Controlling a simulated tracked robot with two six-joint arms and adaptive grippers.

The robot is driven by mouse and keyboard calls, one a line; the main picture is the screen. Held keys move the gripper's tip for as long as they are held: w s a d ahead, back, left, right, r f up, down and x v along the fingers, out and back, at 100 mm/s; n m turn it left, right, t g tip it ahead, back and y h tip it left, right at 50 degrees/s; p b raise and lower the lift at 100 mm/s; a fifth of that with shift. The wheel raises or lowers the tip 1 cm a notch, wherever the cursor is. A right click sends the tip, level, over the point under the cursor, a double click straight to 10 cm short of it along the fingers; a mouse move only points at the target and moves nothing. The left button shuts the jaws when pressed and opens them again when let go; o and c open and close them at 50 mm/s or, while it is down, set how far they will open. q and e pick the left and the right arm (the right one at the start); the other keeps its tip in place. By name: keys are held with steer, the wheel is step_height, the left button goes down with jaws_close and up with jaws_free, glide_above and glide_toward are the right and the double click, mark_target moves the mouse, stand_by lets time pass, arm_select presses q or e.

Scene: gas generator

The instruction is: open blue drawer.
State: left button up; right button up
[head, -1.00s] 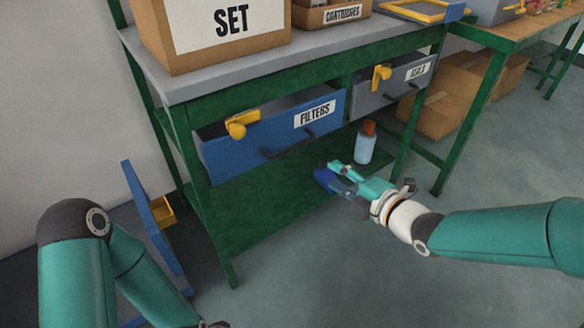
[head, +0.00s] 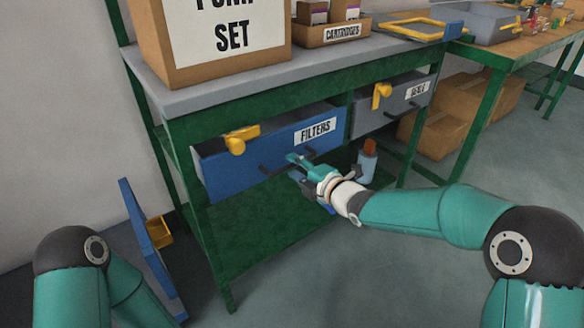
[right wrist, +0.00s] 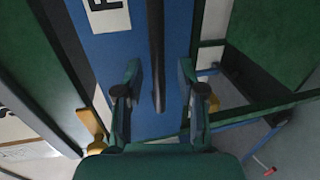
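The blue drawer (head: 225,170) labelled FILTERS sits under the workbench top, with a dark gap above its front panel. Its black bar handle (head: 273,168) is partly hidden by my right gripper. A yellow latch (head: 241,138) is at the drawer's upper left. My right gripper (head: 297,165) is in front of the handle. In the right wrist view, the gripper (right wrist: 160,88) has its fingers apart, with the dark handle bar (right wrist: 156,50) running between them and a gap on each side. The blue drawer front (right wrist: 115,60) lies behind. My left gripper is out of view.
A grey drawer (head: 370,118) with its own yellow latch (head: 381,96) is to the right. A bottle with a red-brown cap (head: 368,160) stands on the green lower shelf (head: 240,235). Cardboard boxes (head: 440,130) lie further right. A blue panel (head: 140,225) stands at left.

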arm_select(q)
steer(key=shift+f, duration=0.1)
arm_select(e)
steer(key=shift+x, duration=0.85)
jaws_close()
